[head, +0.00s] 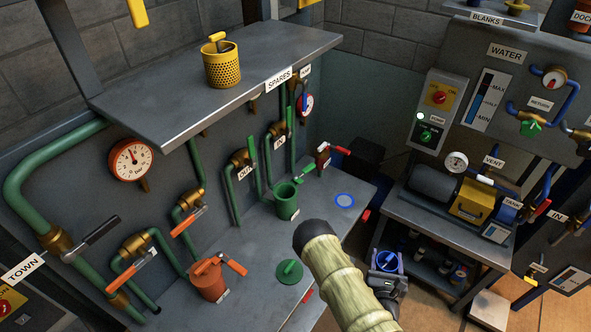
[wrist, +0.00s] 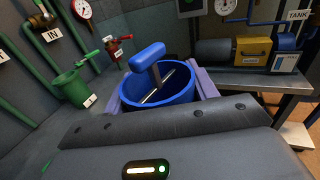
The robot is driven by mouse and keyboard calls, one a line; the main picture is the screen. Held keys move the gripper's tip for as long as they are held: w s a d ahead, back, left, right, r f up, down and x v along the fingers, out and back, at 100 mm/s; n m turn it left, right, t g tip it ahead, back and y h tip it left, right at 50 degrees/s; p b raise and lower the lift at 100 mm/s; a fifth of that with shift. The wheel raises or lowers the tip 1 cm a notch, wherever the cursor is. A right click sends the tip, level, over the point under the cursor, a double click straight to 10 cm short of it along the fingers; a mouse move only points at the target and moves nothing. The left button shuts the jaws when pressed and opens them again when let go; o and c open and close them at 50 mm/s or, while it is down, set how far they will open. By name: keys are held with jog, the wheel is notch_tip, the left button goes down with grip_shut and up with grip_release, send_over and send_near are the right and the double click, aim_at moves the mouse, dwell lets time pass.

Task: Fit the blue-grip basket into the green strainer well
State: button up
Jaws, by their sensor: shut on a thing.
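The blue basket (head: 380,258) with its blue T-shaped grip (wrist: 148,56) is held off the bench, beyond its right front edge. My gripper (head: 386,281) is shut on the basket; in the wrist view its pale purple fingers (wrist: 205,82) stand on both sides of the blue rim. The basket looks upright; its lower part is hidden. The green strainer well (head: 286,204) stands on the bench, left of my gripper, with its top open. It also shows at the left of the wrist view (wrist: 72,90). A green lid (head: 289,273) lies flat on the bench.
An orange-red strainer (head: 208,281) stands at the front left. Green pipes and valves rise behind. A yellow basket (head: 221,66) sits on the overhanging spares shelf (head: 150,98). A pump cart (head: 455,225) stands right.

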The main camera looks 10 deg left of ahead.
jog(key=shift+s+a, duration=0.15)
jog(key=shift+a, duration=0.1)
jog(key=shift+r, duration=0.15)
notch_tip(320, 180, down, 9)
jog(key=b, duration=0.9)
jog(key=shift+d, duration=0.1)
